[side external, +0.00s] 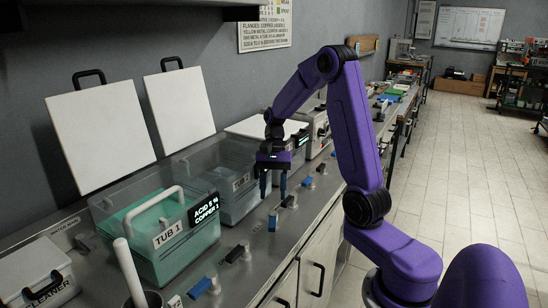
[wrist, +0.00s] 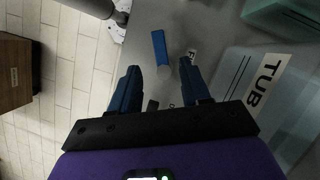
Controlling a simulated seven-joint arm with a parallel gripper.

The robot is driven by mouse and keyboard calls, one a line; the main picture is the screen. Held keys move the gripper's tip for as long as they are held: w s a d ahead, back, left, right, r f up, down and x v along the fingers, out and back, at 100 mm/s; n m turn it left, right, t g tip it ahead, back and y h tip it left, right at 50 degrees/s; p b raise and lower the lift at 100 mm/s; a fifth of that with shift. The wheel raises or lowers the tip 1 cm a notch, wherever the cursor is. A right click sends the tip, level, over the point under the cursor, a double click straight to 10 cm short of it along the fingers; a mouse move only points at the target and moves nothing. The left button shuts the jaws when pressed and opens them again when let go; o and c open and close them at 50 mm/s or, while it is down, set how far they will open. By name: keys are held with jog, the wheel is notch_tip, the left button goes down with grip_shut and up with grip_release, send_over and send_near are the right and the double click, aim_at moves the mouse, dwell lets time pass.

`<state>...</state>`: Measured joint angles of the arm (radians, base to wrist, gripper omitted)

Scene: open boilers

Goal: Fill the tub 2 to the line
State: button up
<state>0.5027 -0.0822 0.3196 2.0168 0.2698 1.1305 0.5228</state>
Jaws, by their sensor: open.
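Tub 2 (side external: 240,205) is a clear box on the counter behind tub 1, its label facing the front edge. How full it is and where its line lies I cannot make out. A tub with a cropped "TUB" label (wrist: 265,82) is at the right in the wrist view. My gripper (side external: 273,190) is open and empty, pointing down above the counter's front strip beside tub 2. In the wrist view my gripper (wrist: 161,80) has its blue fingers apart. A blue handle (wrist: 158,45) with a grey round end lies just beyond the fingertips, apparently not touched.
Tub 1 (side external: 168,250) holds green liquid and has a white handle standing in it. Blue handles (side external: 272,222) and black handles (side external: 237,253) line the counter front. Two white panels (side external: 100,133) lean on the wall. A CLEANER box (side external: 38,278) stands front left.

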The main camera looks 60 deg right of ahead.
jog(key=v, duration=1)
dwell(7.0)
